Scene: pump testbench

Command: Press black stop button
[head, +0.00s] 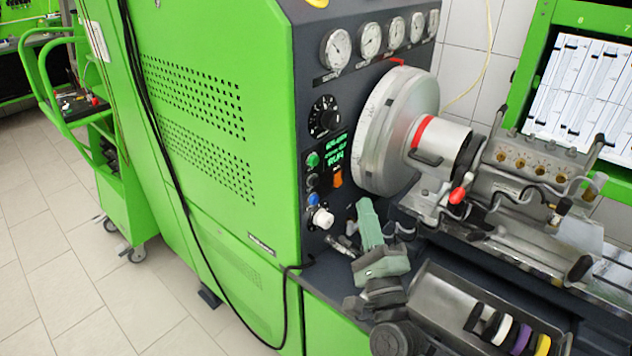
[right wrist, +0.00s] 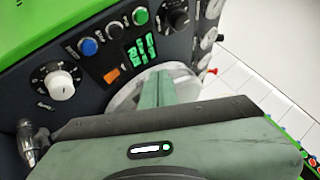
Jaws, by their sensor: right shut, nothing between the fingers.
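The black button (head: 312,180) sits on the dark control panel, between the green button (head: 312,160) above and the blue button (head: 313,199) below. In the right wrist view the black button (right wrist: 112,30) shows at the top, between the green button (right wrist: 140,15) and the blue button (right wrist: 88,46). My right gripper (head: 366,205) is shut and empty, to the right of and below the black button, apart from the panel. Its green fingers (right wrist: 160,84) point toward the panel in the wrist view. My left gripper is not in view.
Near the buttons are a white knob (head: 322,218), an orange switch (head: 338,178), a lit green display and a black dial (head: 323,117). A large silver disc (head: 385,130) stands close behind my right fingers. A metal tray with coloured rings lies at the lower right.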

